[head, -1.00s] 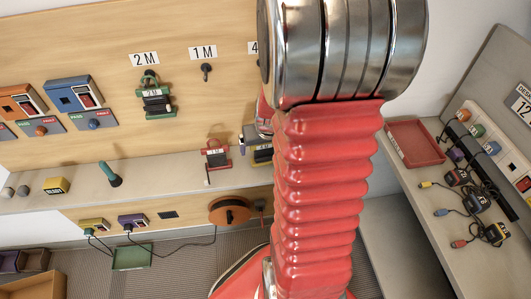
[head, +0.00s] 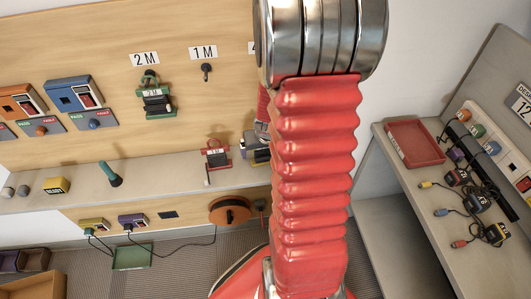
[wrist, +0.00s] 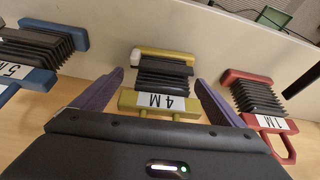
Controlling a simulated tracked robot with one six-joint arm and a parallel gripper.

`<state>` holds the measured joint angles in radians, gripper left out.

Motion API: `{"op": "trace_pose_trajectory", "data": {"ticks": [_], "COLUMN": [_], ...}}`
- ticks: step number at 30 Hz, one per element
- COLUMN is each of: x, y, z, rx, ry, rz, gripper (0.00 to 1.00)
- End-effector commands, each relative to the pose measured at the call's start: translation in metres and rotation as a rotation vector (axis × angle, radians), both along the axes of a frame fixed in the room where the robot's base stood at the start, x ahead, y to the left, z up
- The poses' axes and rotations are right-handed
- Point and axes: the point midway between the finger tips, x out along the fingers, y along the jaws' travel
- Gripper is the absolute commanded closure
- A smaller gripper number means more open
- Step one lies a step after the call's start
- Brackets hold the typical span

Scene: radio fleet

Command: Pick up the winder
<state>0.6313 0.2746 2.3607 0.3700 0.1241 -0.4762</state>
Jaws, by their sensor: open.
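A yellow winder labelled 4 M (wrist: 158,101), wound with black cord, lies between the two purple fingers of my gripper (wrist: 159,80) in the wrist view. The fingers are open, one on each side, with a gap to the winder. In the head view my red arm hides most of this winder and my gripper. A red winder labelled 1M (wrist: 258,98) is to the right in the wrist view; a red winder also shows on the shelf in the head view (head: 216,156). A blue winder labelled 5 M (wrist: 40,50) is to the left.
A green winder (head: 157,102) hangs under the 2 M sign. The hook (head: 206,72) under the 1 M sign is bare. A dark green handled tool (head: 110,175) and a yellow block (head: 56,185) stand on the shelf (head: 150,182). A red tray (head: 414,143) is at right.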

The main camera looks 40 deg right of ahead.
Motion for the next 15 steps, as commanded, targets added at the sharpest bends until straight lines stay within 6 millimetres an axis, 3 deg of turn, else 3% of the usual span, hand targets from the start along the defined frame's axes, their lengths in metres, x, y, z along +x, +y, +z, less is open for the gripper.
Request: {"op": "trace_pose_trajectory", "data": {"ticks": [2, 15], "x": [-0.0002, -0.0002], "y": [0.0, -0.0001], "z": [0.0001, 0.0001], "rx": [0.0, 0.0], "ry": [0.0, 0.0], "rz": [0.0, 0.0], "gripper": [0.08, 0.39]}}
